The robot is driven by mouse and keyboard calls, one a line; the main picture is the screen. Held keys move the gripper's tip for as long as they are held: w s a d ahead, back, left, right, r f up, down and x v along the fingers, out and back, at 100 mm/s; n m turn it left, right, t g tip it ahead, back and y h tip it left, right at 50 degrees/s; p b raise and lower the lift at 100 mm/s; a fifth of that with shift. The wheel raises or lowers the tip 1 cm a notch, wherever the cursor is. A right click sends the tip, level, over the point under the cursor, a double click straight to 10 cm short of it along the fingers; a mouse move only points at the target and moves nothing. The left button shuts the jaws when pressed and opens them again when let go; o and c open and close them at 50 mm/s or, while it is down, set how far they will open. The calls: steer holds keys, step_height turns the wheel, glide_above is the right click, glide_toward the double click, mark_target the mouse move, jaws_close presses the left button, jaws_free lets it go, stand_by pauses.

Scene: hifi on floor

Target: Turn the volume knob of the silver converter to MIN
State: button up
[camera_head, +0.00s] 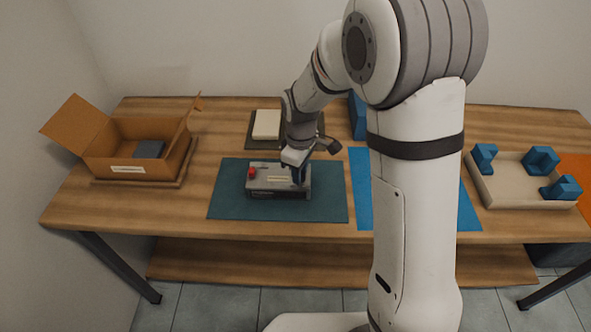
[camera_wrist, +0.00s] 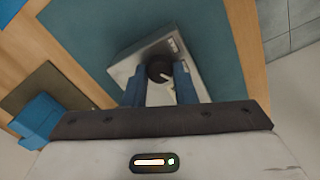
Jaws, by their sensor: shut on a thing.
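The silver converter (camera_head: 266,183) sits on a dark teal mat (camera_head: 230,203) on the table, with a red button (camera_head: 252,171) at its left end. In the wrist view the converter (camera_wrist: 130,66) lies tilted in the picture, and its black volume knob (camera_wrist: 157,70) shows a pale pointer mark. My gripper (camera_head: 298,176) comes down over the converter's right end. In the wrist view the two blue fingers of my gripper (camera_wrist: 160,88) stand on either side of the knob, shut on it. The knob is hidden in the head view, and the MIN mark cannot be read.
An open cardboard box (camera_head: 150,135) with a dark block inside stands at the left. A shallow tray (camera_head: 510,190) with blue blocks is at the right. A pale block (camera_head: 267,124) lies behind the converter, and a bright blue mat (camera_head: 361,190) lies right of it.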

steer(key=o, duration=1)
steer(key=shift+r, duration=3.9)
steer(key=shift+s+d+r, duration=0.2)
steer(key=shift+d, duration=0.05)
steer(key=s+d+r+m+t, duration=0.1)
steer(key=s+d+r+m, duration=0.2)
steer(key=s+d+m, duration=0.3)
steer(key=s+d+r+m+t, duration=0.1)
steer(key=s+d+r+m, duration=0.2)
steer(key=s, duration=1)
steer(key=d+m, duration=0.3)
steer(key=d, duration=0.1)
steer(key=shift+d+r+m+t, duration=0.15)
steer(key=shift+d+m+t, duration=0.05)
steer(key=shift+m+t, duration=0.1)
